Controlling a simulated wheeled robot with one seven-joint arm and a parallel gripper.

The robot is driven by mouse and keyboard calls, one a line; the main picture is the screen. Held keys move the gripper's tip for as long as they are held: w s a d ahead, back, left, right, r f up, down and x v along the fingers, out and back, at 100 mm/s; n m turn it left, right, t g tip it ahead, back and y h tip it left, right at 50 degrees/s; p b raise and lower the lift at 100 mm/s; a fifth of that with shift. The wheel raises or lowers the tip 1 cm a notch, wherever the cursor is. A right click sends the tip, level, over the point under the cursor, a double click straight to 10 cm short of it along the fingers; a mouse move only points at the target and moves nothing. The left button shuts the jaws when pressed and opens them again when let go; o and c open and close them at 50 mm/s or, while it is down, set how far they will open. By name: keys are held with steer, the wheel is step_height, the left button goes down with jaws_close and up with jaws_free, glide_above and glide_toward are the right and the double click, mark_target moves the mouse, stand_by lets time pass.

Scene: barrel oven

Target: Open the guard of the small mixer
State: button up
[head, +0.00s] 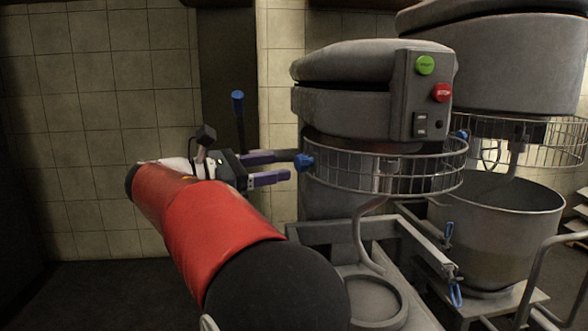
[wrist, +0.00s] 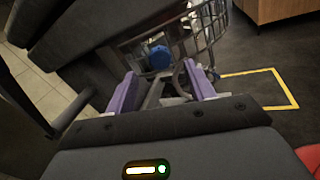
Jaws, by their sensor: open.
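The small mixer (head: 345,105) stands right of centre in the head view, a grey machine with green and red buttons. Its wire guard (head: 392,176) is a curved cage below the mixer head, and appears closed around the front. In the wrist view the knob lies ahead, between the lines of the two fingers. I cannot tell whether a finger touches it.
A larger mixer (head: 500,60) with a steel bowl (head: 505,215) stands behind on the right. A blue-tipped lever (head: 238,97) rises behind my gripper. The small mixer's empty ring-shaped bowl support (head: 375,300) juts out below. The tiled wall side on the left is clear.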

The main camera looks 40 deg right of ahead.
mark_target(297, 164)
steer(key=x, duration=0.6)
steer(key=shift+b, duration=0.3)
steer(key=shift+a, duration=0.1)
jaws_close()
